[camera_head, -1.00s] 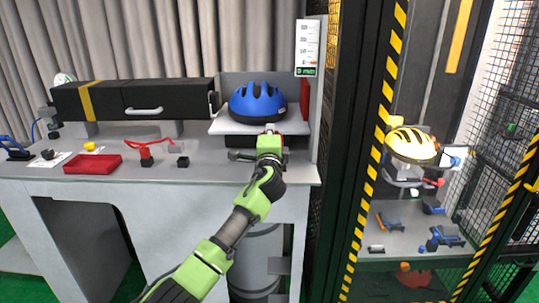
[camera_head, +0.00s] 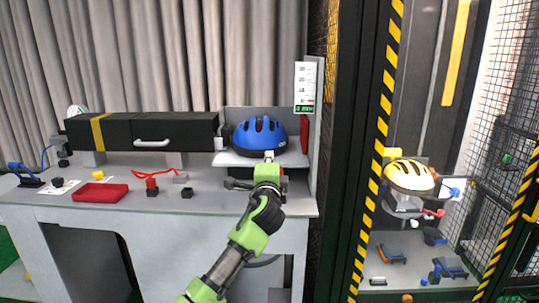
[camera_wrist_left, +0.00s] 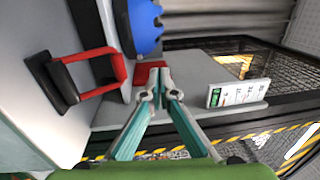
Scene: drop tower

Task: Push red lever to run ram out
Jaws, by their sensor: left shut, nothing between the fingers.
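My left gripper (camera_head: 268,157) is shut and empty in front of the blue helmet's shelf. In the wrist view its closed fingertips (camera_wrist_left: 158,84) lie to the right of the lever, apart from it, and overlap a red block (camera_wrist_left: 149,72) behind them. My right gripper is out of view.
A blue helmet (camera_head: 259,135) sits on the shelf. A black box-like beam (camera_head: 125,131) with a yellow band lies to its left. A red tray (camera_head: 100,193) and a red-handled fitting (camera_head: 152,182) are on the bench. A striped post (camera_head: 376,150) and a caged yellow helmet (camera_head: 409,176) stand right.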

